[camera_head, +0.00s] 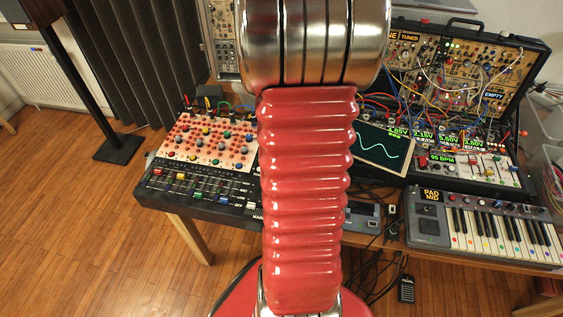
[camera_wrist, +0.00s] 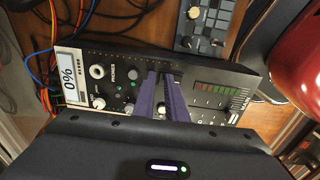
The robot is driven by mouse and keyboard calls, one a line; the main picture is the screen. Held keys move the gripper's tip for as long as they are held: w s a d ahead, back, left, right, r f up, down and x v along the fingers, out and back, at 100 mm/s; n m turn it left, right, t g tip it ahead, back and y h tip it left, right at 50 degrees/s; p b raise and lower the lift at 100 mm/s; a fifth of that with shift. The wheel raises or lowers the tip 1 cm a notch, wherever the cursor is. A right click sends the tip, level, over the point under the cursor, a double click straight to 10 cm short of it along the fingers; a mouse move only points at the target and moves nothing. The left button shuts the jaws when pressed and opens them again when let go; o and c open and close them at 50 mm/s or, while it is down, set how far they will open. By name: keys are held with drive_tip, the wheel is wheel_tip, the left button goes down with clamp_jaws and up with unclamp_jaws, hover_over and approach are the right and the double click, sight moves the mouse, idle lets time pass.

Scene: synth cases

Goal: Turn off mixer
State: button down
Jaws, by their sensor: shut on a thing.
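The mixer (camera_head: 205,185) stands at the table's left end in the head view, with a pink knob panel and a black front strip of coloured faders. My red arm covers its right part and hides my gripper there. In the wrist view, a black control panel (camera_wrist: 122,58), which looks like the mixer's end, shows knobs, a PHONES label, a level meter and a display reading 0%. My gripper (camera_wrist: 161,72) has its two purple fingers close together at this panel, shut on a small control. That control is hidden between the tips, so its kind and position cannot be told.
An open modular synth case (camera_head: 455,85) with many patch cables stands at the back right. A small keyboard (camera_head: 490,232) lies at the right, and a tilted screen (camera_head: 380,147) shows a wave. Cables run close beside the panel in the wrist view.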

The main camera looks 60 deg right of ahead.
drive_tip(key=shift+s+a+f, duration=0.25)
drive_tip(key=shift+a+f, duration=0.05)
drive_tip(key=shift+a, duration=0.2)
drive_tip(key=shift+s+a+f, duration=0.2)
drive_tip(key=shift+a+f, duration=0.1)
drive_tip(key=shift+a, duration=0.15)
wheel_tip(320, 180, up, 15)
drive_tip(key=d, duration=0.1)
drive_tip(key=shift+w+d, duration=0.15)
drive_tip(key=shift+w, duration=0.2)
drive_tip(key=shift+s+r, duration=0.1)
drive_tip(key=shift+r, duration=0.05)
